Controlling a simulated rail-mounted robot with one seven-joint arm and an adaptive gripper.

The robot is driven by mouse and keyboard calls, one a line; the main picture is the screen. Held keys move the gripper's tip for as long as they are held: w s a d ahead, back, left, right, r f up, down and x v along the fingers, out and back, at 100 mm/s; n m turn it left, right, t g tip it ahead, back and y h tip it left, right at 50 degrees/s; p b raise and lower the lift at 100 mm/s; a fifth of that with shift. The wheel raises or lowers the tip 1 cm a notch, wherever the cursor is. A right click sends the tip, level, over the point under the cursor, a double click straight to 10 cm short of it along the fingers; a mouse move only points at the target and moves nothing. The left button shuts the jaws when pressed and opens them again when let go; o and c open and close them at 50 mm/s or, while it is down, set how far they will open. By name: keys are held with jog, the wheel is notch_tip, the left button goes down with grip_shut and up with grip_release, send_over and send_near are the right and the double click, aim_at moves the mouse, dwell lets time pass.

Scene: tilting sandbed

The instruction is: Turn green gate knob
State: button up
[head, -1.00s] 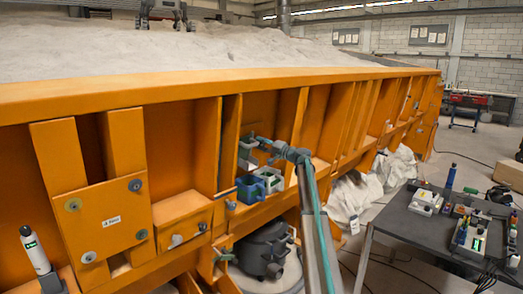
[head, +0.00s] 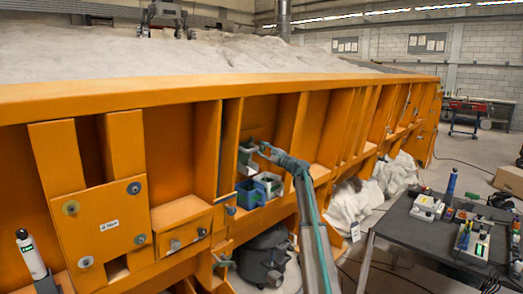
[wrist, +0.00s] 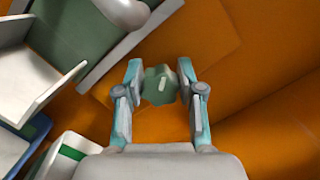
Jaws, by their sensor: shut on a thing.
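The green gate knob (wrist: 158,85) is a small lobed knob with a pale mark on its face, in the middle of the wrist view. It sits in front of an orange panel. My gripper (wrist: 159,80) has one finger on each side of the knob and is shut on it. In the head view my gripper (head: 264,149) reaches into an orange bay of the sandbed's side wall, beside a grey-green holder (head: 246,156). I cannot make out the knob in the head view.
Blue-rimmed holders (head: 251,194) sit just below my gripper. A white-edged bracket (wrist: 55,85) is close at left in the wrist view. A black vacuum (head: 264,258) stands below. A dark table (head: 385,222) with tools is at right. Orange ribs flank the bay.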

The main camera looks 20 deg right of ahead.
jog(key=m+t+h+p, duration=0.1)
jog(key=m, duration=0.5)
jog(key=shift+d+m, duration=0.1)
jog(key=shift+m, duration=0.2)
dwell(0.4)
jog(key=o, duration=1.1)
jog(key=shift+o, duration=0.2)
jog(key=v, duration=1.2)
